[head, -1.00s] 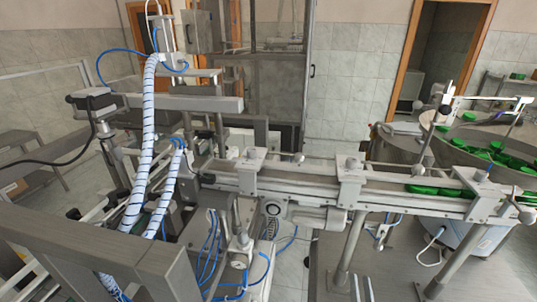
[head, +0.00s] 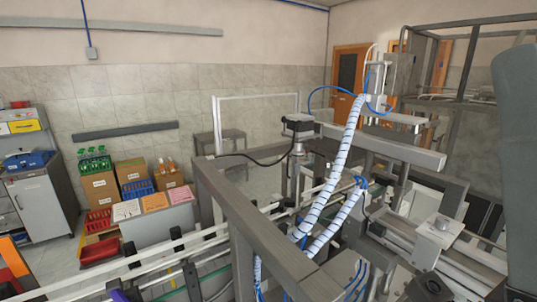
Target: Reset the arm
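Neither of my grippers shows in the head view. A large dark grey rounded shape (head: 520,150) fills the right edge and looks like a link of one of my arms. It hides part of the machine and the wall behind it. No fingers are visible on it, so I cannot tell what either gripper holds.
The capping machine's grey frame (head: 240,215) with white-and-blue wrapped hoses (head: 340,160) stands close in front. A conveyor rail (head: 170,247) runs along the lower left. Boxes (head: 133,170), crates and a cabinet (head: 40,200) stand by the left wall.

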